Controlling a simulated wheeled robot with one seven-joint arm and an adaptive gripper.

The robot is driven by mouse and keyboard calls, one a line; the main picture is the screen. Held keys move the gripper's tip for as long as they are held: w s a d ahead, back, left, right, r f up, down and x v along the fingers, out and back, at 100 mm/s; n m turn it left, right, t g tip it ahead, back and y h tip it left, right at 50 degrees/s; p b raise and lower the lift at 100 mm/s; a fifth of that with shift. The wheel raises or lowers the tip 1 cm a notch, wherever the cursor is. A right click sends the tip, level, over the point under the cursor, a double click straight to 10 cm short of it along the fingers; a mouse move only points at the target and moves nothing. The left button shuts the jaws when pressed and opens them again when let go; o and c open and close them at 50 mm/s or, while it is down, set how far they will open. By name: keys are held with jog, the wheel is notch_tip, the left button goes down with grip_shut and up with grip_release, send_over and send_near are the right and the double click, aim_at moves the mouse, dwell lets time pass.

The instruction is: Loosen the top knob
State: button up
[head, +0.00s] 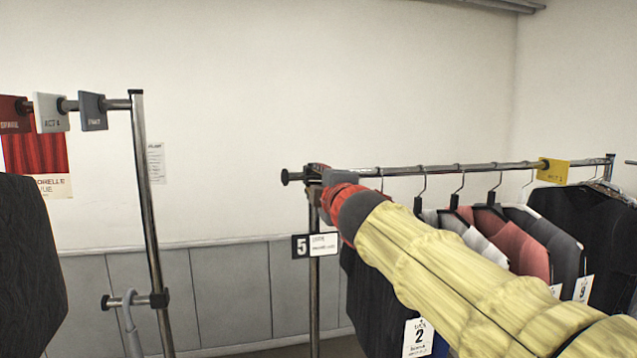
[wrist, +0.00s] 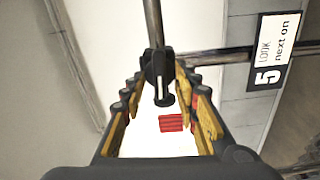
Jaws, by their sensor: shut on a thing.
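The top knob (wrist: 158,68) is black and sits where the upright and a rail of the rack meet, in the wrist view. My gripper (wrist: 160,82) has its two fingers on either side of the knob, shut on it. In the head view my gripper (head: 318,174) is at the top of the left upright of the right-hand clothes rack (head: 450,170). There my yellow-sleeved arm and wrist hide most of the fingers and the knob.
A number 5 sign (head: 311,246) hangs just below my gripper; it also shows in the wrist view (wrist: 272,60). Several garments (head: 520,240) hang on the rail, partly behind my arm. Another rack (head: 147,200) stands at the left, with open room between the racks.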

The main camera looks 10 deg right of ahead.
jog(key=shift+f+n, duration=0.1)
jog(key=shift+n, duration=0.5)
jog(key=o, duration=1.1)
jog(key=shift+s, duration=0.1)
jog(key=s, duration=1.1)
jog(key=shift+s, duration=0.4)
